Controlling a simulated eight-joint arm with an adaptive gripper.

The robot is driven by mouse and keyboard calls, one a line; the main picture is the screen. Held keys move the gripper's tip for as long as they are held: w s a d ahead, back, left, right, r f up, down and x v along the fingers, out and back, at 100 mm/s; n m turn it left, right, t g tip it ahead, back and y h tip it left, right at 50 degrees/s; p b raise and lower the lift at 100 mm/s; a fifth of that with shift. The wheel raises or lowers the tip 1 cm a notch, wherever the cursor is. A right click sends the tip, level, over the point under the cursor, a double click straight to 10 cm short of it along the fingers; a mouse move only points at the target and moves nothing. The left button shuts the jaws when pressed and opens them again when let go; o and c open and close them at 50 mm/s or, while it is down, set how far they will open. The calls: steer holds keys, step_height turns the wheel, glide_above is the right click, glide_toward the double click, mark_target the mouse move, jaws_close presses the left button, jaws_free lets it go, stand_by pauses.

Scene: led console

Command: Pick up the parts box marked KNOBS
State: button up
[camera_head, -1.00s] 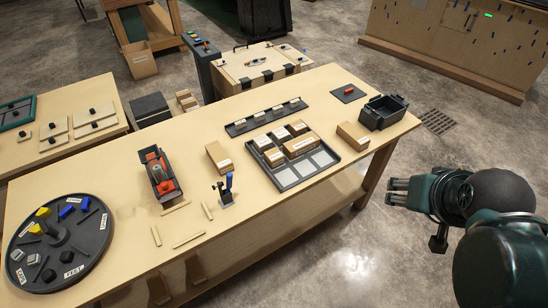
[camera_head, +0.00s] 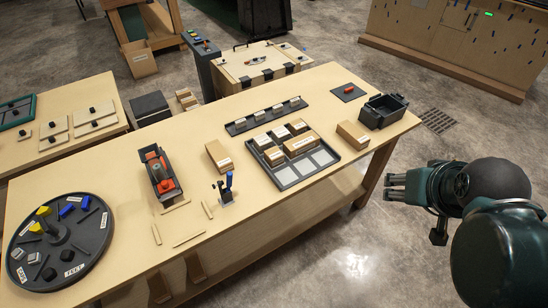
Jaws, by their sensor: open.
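Several small cardboard parts boxes with white labels show on the long wooden table. A group of boxes (camera_head: 301,144) sits in the left and back part of a dark divided tray (camera_head: 284,181). One box (camera_head: 218,156) lies on the table left of the tray, and another box (camera_head: 352,135) stands to its right. The label print is too small to read, so I cannot tell which box is marked KNOBS. My gripper (camera_head: 389,187) is open and empty, off the table's right end over the floor, apart from all the boxes.
A black open bin (camera_head: 383,111) stands at the table's right end, near a red part on a dark mat (camera_head: 348,92). A dark rail (camera_head: 266,117) lies behind the tray. An orange-and-black device (camera_head: 160,174), a blue-handled tool (camera_head: 227,188) and a round dark turntable (camera_head: 95,243) are farther left.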

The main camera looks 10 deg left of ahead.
steer(key=w+a+r+n+g+p, duration=0.1)
steer(key=w+a+n+g, duration=0.1)
steer(key=w+a+n, duration=0.75)
steer(key=n+g+h+p, duration=0.2)
steer(key=n+h, duration=0.1)
steer(key=n, duration=1.3)
glide_toward(274, 153)
steer(key=shift+w+d+f, duration=0.15)
steer(key=shift+d+f, duration=0.15)
steer(key=shift+f, duration=0.15)
steer(key=shift+w+d+f, duration=0.2)
steer(key=shift+d+f, duration=0.1)
steer(key=shift+f, duration=0.15)
steer(key=shift+s+a+f+n, duration=0.1)
steer(key=shift+a+f+n, duration=0.2)
steer(key=shift+n, duration=0.05)
steer(key=shift+x, duration=1.3)
steer(key=shift+f, duration=0.1)
